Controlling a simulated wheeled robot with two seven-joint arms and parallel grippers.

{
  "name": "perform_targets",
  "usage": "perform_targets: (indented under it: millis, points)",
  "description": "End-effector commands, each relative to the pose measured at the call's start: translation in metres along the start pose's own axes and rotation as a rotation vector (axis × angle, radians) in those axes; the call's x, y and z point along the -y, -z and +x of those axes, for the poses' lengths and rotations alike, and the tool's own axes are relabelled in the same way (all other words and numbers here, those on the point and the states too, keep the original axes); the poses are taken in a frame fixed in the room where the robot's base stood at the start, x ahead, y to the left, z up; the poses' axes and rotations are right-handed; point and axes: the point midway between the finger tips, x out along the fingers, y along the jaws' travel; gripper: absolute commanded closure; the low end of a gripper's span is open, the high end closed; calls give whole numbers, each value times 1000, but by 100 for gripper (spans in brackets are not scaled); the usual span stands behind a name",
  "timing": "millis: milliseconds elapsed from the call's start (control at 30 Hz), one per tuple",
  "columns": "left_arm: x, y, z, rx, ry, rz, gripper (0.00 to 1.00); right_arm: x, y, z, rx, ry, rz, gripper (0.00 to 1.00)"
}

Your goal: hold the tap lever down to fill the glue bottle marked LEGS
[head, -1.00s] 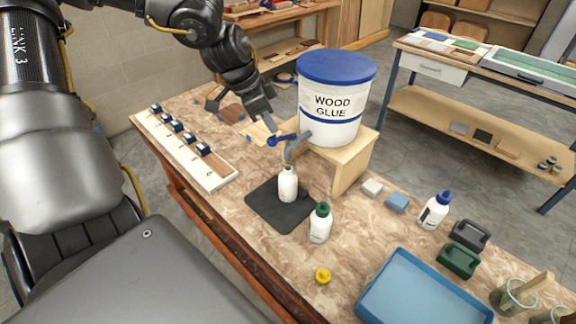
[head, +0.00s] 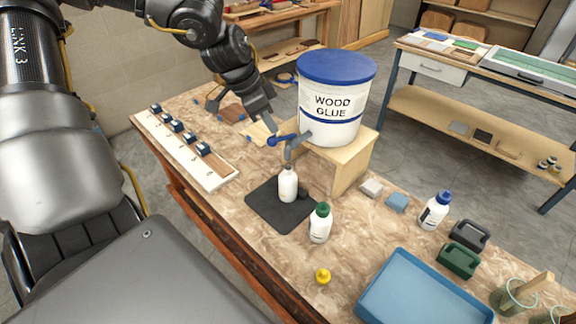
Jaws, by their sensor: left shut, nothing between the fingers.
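A white tub with a blue lid, labelled WOOD GLUE (head: 334,105), stands on a wooden stand (head: 352,165). Its tap (head: 293,146) sticks out at the front left with a blue lever (head: 281,140). An uncapped white bottle (head: 288,186) stands upright on a black mat (head: 268,214) below the tap; I see no readable LEGS mark on it. My left gripper (head: 268,128) is shut and empty, its tip at the blue lever's outer end; whether it touches cannot be told. My right gripper is not in view.
A green-capped bottle (head: 320,224), a yellow cap (head: 322,276) and a blue tray (head: 420,292) lie nearer. A blue-capped bottle (head: 433,212) and dark blocks (head: 468,236) are at right. A rack with small clamps (head: 190,150) lies at left.

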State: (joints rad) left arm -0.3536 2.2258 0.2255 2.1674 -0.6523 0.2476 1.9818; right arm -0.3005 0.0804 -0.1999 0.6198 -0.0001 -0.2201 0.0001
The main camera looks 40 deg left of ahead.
Motion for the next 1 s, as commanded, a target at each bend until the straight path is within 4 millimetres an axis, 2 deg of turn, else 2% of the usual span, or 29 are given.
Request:
perform_targets:
  millis: [267, 1000]
  points:
    - [0, -1, 2, 0, 0, 0, 100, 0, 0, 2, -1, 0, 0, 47]
    - [0, -11, 25, 0, 0, 0, 100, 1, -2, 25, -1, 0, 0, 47]
